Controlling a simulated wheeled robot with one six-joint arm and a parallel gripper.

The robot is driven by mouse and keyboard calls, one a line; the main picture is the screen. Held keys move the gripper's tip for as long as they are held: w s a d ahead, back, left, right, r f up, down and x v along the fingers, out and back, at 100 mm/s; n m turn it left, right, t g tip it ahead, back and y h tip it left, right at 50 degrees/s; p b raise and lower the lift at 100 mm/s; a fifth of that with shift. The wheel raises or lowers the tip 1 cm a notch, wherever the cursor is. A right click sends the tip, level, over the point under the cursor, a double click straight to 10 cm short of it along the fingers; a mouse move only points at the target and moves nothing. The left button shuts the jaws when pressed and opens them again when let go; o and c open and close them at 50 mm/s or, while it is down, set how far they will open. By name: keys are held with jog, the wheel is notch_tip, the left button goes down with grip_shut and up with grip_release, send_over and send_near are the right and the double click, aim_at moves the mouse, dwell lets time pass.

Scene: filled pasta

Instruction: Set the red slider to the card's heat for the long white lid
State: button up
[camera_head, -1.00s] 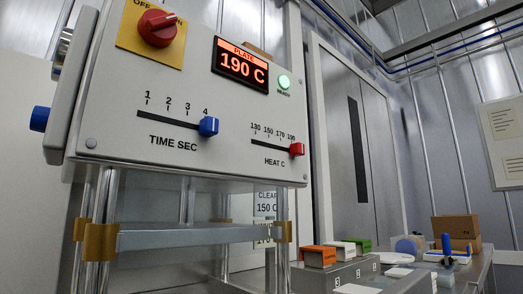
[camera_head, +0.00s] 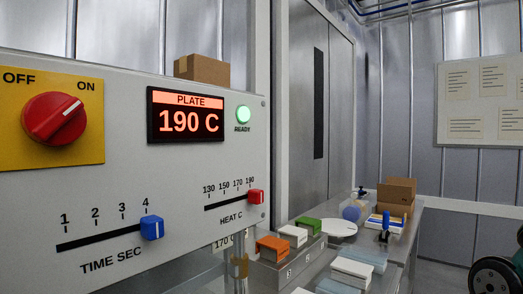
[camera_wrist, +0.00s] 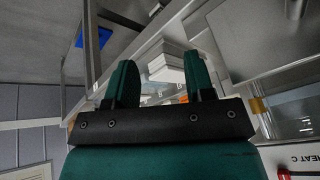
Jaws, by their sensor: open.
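The red slider (camera_head: 256,196) sits at the right end of the HEAT C track, under the 190 mark. The plate display (camera_head: 186,115) reads 190 C. White pieces (camera_head: 352,273) lie on the bench at the right; I cannot tell which is the long white lid. My gripper (camera_wrist: 160,60) is open in the wrist view, with nothing seen between its fingers. It is not in the head view.
The blue time slider (camera_head: 152,228) is at 4. The red knob (camera_head: 54,119) points toward ON, and the ready light (camera_head: 243,114) is green. Orange (camera_head: 272,248), white and green-topped blocks stand on the bench beside the panel. A brown box (camera_head: 396,191) stands farther back.

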jog(key=w+a+r+n+t+y, duration=0.3)
jog(key=w+a+r+n+y, duration=0.15)
jog(key=a+r, duration=0.35)
jog(key=n+t+y, duration=0.3)
jog(key=t+y, duration=0.1)
jog(key=y, duration=0.3)
send_near(261, 192)
jog(key=p+x, duration=0.8)
jog(key=x, duration=0.1)
jog(key=shift+w+a+r, duration=0.1)
jog(key=shift+a+r, duration=0.05)
jog(key=shift+w+a, duration=0.25)
jog(key=shift+a, duration=0.1)
